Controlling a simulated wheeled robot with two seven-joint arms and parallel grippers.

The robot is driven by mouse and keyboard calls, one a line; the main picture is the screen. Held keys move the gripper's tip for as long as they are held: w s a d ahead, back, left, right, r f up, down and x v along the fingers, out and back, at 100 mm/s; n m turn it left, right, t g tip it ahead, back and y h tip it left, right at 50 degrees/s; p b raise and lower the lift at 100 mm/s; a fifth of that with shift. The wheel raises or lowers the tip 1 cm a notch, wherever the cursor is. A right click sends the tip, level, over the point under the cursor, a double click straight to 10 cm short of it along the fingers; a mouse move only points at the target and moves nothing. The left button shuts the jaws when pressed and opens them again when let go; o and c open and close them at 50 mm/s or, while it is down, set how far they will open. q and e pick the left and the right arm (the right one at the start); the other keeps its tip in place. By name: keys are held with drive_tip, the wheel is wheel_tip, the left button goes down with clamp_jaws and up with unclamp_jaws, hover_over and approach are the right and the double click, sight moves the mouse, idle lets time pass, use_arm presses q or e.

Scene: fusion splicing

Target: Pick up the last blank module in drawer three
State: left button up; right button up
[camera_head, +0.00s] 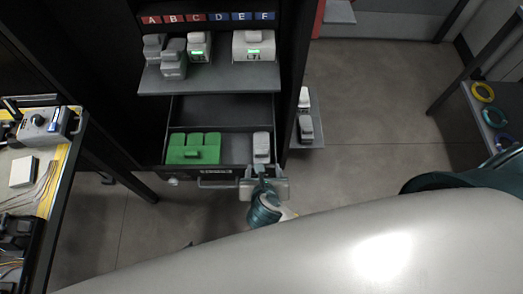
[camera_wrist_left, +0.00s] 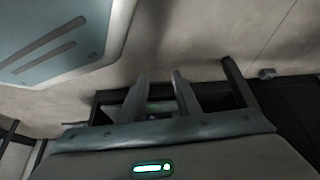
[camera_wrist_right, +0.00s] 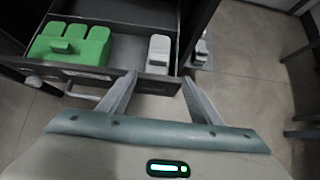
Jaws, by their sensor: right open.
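The blank module (camera_head: 262,147), a pale grey-white block, sits alone in the right part of the open lower drawer (camera_head: 234,150). It also shows in the right wrist view (camera_wrist_right: 158,50). My right gripper (camera_wrist_right: 160,77) is open and empty in front of the drawer, its fingers to either side of the module's line, the module beyond the fingertips. In the head view a gripper (camera_head: 263,170) stands at the drawer's front edge below the module, matching the right wrist view. My left gripper (camera_wrist_left: 161,75) shows its fingers apart with nothing held, over floor and a dark frame.
A green block set (camera_head: 193,150) fills the drawer's left part. A shelf (camera_head: 210,84) above carries several grey modules. A side shelf (camera_head: 308,142) holds more modules at the right. A workbench (camera_head: 62,165) stands at the left. The floor between is clear.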

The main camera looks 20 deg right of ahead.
sight(262, 155)
drive_tip(key=b+x, duration=0.1)
drive_tip(key=x, duration=1)
drive_tip(key=shift+w+f, duration=0.1)
use_arm(q)
drive_tip(key=shift+s+a+f+g, duration=0.45)
drive_tip(key=shift+s+a+g, duration=0.05)
drive_tip(key=shift+s+a, duration=0.2)
use_arm(e)
drive_tip(key=shift+w+d+f, duration=0.1)
drive_tip(key=shift+w+f, duration=0.15)
drive_tip(key=shift+w, duration=0.05)
use_arm(q)
drive_tip(key=shift+w, duration=0.1)
use_arm(e)
drive_tip(key=shift+w+f, duration=0.35)
drive_tip(key=shift+f, duration=0.1)
drive_tip(key=b+x, duration=0.1)
drive_tip(key=x, duration=0.2)
drive_tip(key=shift+w+d+f, duration=0.1)
drive_tip(key=shift+w+f, duration=0.25)
use_arm(q)
drive_tip(key=shift+a+f+y, duration=0.1)
drive_tip(key=shift+a+y, duration=0.2)
drive_tip(key=shift+a, duration=0.05)
drive_tip(key=shift+s+f, duration=0.1)
drive_tip(key=shift+s, duration=0.1)
